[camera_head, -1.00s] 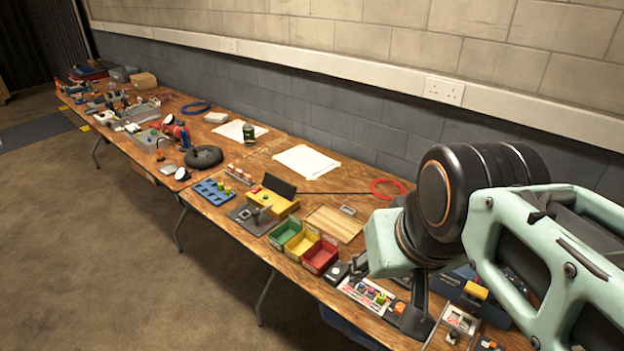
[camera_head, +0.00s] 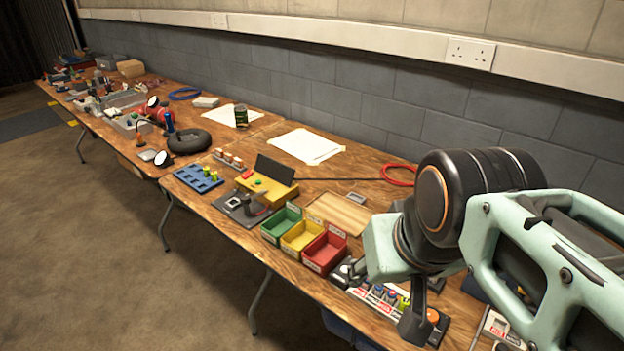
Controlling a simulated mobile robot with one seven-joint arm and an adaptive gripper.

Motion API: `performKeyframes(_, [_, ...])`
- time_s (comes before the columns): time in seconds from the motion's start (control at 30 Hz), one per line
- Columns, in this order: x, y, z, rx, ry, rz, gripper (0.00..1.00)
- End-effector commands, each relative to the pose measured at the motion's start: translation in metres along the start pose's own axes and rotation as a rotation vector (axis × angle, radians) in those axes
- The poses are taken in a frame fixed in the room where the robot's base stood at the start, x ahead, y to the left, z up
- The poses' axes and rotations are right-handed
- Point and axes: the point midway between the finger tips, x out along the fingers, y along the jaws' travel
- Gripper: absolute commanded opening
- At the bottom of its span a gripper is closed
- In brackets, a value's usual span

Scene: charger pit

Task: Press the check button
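No label reading "check" is legible, so I cannot tell which button it is. A yellow box (camera_head: 272,190) with a dark raised panel carries a small green button (camera_head: 258,183) and a red one (camera_head: 247,174). At the near right, a labelled board (camera_head: 377,293) carries several small coloured parts, partly hidden by my arm. A round orange button (camera_head: 433,315) sits on a dark base beside it. My gripper (camera_head: 415,318) hangs over this board, left of the orange button in the picture. Its fingers are mostly hidden, so its opening and any contact are unclear.
Green, yellow and red bins (camera_head: 323,268) stand left of my gripper. A blue holder (camera_head: 198,179), a wooden board (camera_head: 337,214), paper (camera_head: 306,146) and a red ring (camera_head: 399,174) share the table (camera_head: 225,222). More clutter fills the far left. Open floor (camera_head: 90,240) lies in front.

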Motion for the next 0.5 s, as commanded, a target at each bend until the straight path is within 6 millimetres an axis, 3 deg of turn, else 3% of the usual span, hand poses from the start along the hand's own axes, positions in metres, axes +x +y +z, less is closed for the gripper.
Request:
performKeyframes(0.27, [0.0033,0.0000,0.0015,0.000,0.002,0.000,0.42])
performKeyframes(0.5, [0.0033,0.0000,0.0015,0.000,0.002,0.000,0.17])
